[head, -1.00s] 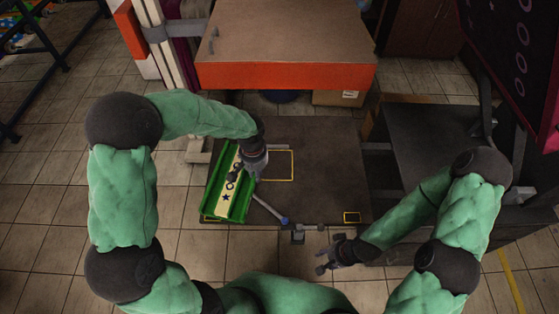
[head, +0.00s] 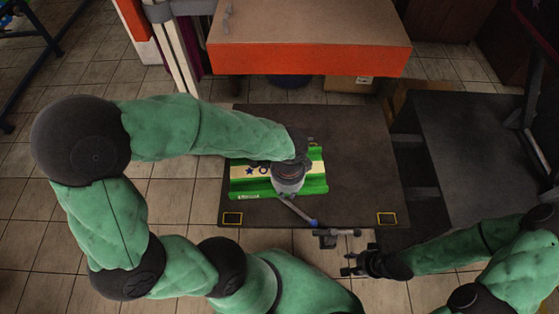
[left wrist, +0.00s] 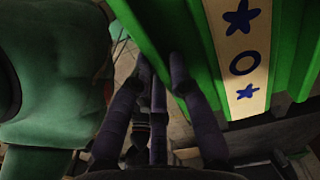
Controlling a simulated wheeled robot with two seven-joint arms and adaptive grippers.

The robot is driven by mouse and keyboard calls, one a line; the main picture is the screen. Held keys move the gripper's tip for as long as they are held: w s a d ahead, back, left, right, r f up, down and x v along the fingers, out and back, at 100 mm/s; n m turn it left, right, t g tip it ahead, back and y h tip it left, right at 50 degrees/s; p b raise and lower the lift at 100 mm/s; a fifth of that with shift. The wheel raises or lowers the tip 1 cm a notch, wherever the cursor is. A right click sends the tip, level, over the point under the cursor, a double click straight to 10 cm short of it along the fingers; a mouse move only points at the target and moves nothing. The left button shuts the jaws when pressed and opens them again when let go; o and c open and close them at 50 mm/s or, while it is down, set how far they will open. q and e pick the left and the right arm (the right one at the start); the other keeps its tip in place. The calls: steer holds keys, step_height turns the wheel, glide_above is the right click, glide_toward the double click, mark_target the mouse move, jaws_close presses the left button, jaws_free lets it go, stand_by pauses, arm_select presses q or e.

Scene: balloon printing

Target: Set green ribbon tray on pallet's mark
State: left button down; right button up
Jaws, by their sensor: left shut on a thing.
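The pallet's middle yellow outline is hidden now. Whether the tray touches the pallet I cannot tell. My right gripper (head: 352,264) is open and empty beside the pallet's near edge.
Small yellow outlines (head: 232,218) and (head: 387,218) mark the pallet's near corners. A brown table with an orange front (head: 310,60) stands behind. A dark bench (head: 480,150) stands at right.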

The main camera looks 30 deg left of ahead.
arm_select(q)
steer(key=shift+m, duration=0.4)
steer(key=w+a+f+b, duration=0.1)
steer(key=w, duration=0.1)
steer(key=w+a+f+b, duration=0.1)
steer(key=w+a+f, duration=0.1)
steer(key=w+a+f+b, duration=0.1)
steer(key=w, duration=0.1)
steer(key=shift+w+a+f, duration=0.3)
steer(key=shift+w, duration=0.1)
steer(key=w+f, duration=0.1)
steer(key=w+a+f+b, duration=0.1)
steer(key=f, duration=0.1)
steer(key=w+a+f, duration=0.1)
steer(key=shift+w+f+b, duration=0.3)
steer(key=shift+f+b, duration=0.05)
steer(key=shift+f, duration=0.05)
steer(key=shift+w+f+b, duration=0.15)
steer(key=shift+f+b, duration=0.3)
steer(key=shift+f, duration=0.45)
steer(key=shift+w+f+b, duration=0.1)
steer(key=shift+f+b, duration=0.35)
steer(key=shift+f, duration=0.45)
steer(key=shift+f, duration=0.15)
steer(key=c, duration=1.2)
jaws_free()
steer(key=shift+o, duration=0.2)
